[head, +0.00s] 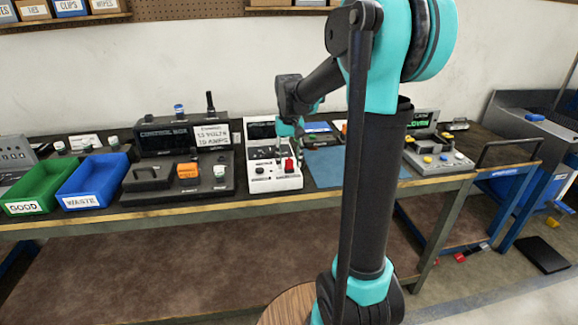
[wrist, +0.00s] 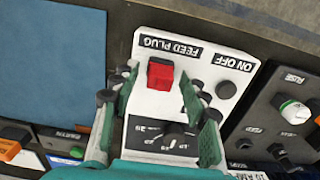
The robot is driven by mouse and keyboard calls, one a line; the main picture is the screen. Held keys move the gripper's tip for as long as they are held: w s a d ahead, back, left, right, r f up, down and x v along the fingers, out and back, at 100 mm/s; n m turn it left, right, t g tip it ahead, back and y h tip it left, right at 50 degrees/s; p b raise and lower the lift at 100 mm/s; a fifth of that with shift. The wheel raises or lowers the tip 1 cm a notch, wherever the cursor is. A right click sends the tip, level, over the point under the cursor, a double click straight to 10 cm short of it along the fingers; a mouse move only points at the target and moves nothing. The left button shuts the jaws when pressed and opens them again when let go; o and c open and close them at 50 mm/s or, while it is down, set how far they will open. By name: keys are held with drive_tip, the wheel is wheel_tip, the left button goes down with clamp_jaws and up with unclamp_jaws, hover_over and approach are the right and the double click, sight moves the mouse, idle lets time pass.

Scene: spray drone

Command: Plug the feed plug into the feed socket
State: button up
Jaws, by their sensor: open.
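The feed plug (wrist: 160,74) is a red block on the sloped top of a white unit (wrist: 222,68), beside a printed "FEED PLUG" label. In the head view the red plug (head: 289,165) stands on the front right of the white unit (head: 262,184). My gripper (wrist: 158,92) is open, with one green-padded finger on each side of the plug's line and a gap to both. In the head view my gripper (head: 289,130) hangs over the unit, partly dark against it. I cannot make out the feed socket in either view.
A dial (wrist: 178,140) and a black ON/OFF button (wrist: 226,90) sit near the plug. The dark control box (head: 165,138) stands left of the unit. A blue mat (head: 325,170) lies to its right. Blue (head: 92,200) and green (head: 24,207) bins are farther left.

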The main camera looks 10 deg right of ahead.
sight(289, 160)
drive_tip(key=shift+c, duration=0.4)
clamp_jaws()
idle(0.4)
drive_tip(key=shift+r, duration=3)
